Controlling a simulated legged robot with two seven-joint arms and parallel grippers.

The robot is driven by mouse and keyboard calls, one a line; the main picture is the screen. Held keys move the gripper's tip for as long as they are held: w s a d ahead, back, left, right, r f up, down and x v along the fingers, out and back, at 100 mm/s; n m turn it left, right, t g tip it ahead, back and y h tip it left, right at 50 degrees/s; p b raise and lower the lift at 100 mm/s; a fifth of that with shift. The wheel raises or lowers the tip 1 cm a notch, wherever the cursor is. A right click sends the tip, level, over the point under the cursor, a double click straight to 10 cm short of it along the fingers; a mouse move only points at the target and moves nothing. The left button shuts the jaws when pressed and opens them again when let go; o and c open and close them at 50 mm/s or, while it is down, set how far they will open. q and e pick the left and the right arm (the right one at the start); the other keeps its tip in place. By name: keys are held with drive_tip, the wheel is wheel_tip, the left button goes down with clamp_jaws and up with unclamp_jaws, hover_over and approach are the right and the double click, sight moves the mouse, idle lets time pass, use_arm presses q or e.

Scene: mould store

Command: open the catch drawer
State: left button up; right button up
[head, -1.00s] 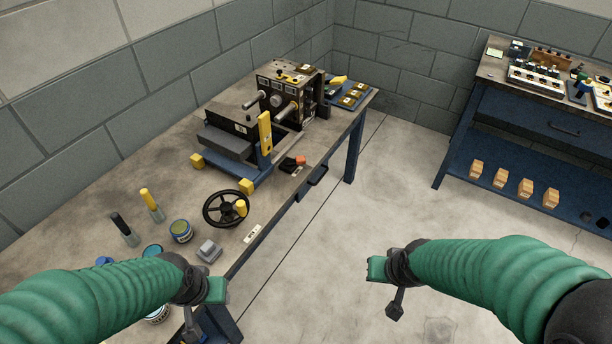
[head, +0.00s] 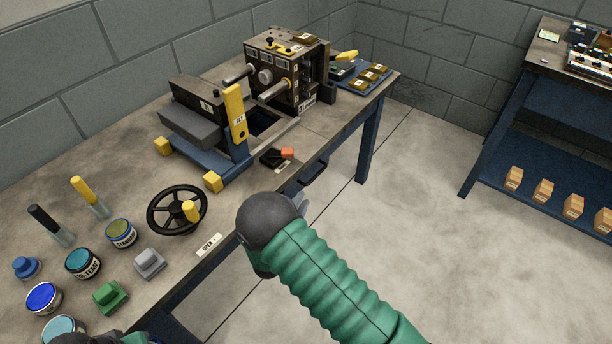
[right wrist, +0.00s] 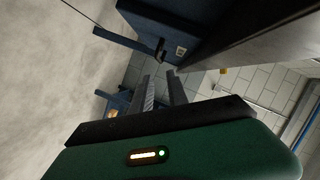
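The catch drawer (head: 314,172) is under the bench's front edge, below the machine. Its dark front and handle show in part past my right wrist. In the right wrist view a dark handle (right wrist: 160,49) stands out from a navy front, with a small pale label beside it. My right gripper (right wrist: 162,84) has its two fingers apart with nothing between them, pointing towards that handle and short of it. In the head view my right wrist hides most of the gripper. Only a little of my left arm's end shows at the bottom left edge; its fingers are out of sight.
The bench (head: 130,175) holds a machine (head: 290,65), a black handwheel (head: 177,210), an OPEN label (head: 209,245), paint tins and stamps. A black-and-orange switch (head: 277,156) sits above the drawer. A second bench (head: 545,90) stands at right. The floor between is clear.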

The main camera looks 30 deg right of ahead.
sight(317, 174)
drive_tip(key=b+x, duration=0.1)
drive_tip(key=x, duration=0.4)
drive_tip(key=b+x, duration=0.1)
drive_tip(key=x, duration=0.3)
drive_tip(key=b+x, duration=0.1)
drive_tip(key=x, duration=0.4)
drive_tip(key=shift+s+d+f, duration=0.1)
drive_tip(key=shift+d+f, duration=0.25)
drive_tip(key=shift+d, duration=0.05)
drive_tip(key=shift+w+d, duration=0.1)
drive_tip(key=shift+w, duration=0.15)
use_arm(q)
drive_tip(key=f, duration=0.3)
drive_tip(key=shift+a+f, duration=0.25)
drive_tip(key=shift+f, duration=0.1)
use_arm(e)
drive_tip(key=shift+w+r, duration=0.1)
drive_tip(key=shift+r, duration=0.05)
drive_tip(key=shift+d, duration=0.15)
clamp_jaws()
use_arm(q)
drive_tip(key=shift+d, duration=0.2)
